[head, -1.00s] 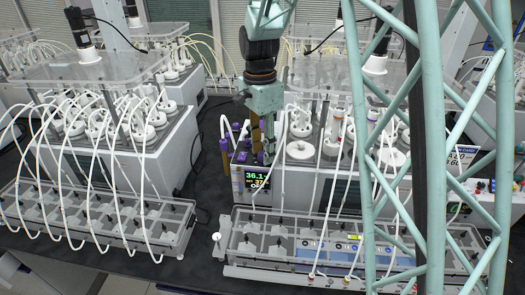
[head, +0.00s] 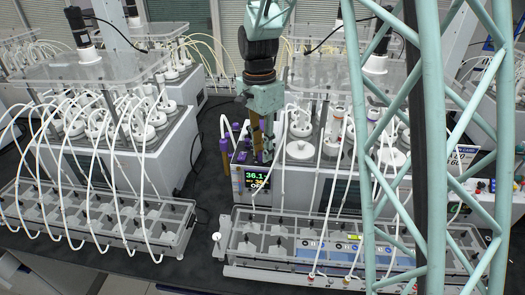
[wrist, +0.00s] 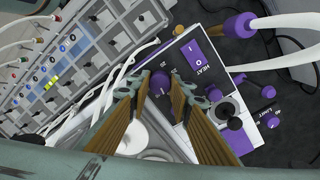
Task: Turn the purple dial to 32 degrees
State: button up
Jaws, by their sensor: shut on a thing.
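In the head view my gripper (head: 262,154) reaches down to the top of the unit and mostly hides the dial. The unit's display (head: 257,178) reads 36.1 in green, with a yellow set value below that is too small to read surely.
A purple switch (wrist: 193,49) beside a HEAT label is close to the dial. White tubes and purple-capped fittings (wrist: 243,25) crowd nearby. A grey compartment tray (head: 280,240) lies in front, and a teal lattice column (head: 432,150) stands at the right.

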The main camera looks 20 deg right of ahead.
aim_at(260, 153)
jog(key=n, duration=0.3)
jog(key=shift+n, duration=0.4)
jog(key=shift+n+b, duration=0.3)
jog(key=shift+n, duration=1.5)
jog(key=o, duration=0.8)
jog(key=shift+o, duration=0.2)
jog(key=shift+r, duration=0.1)
notch_tip(260, 153, up, 12)
jog(key=shift+w+a, duration=0.15)
jog(key=shift+a, duration=0.2)
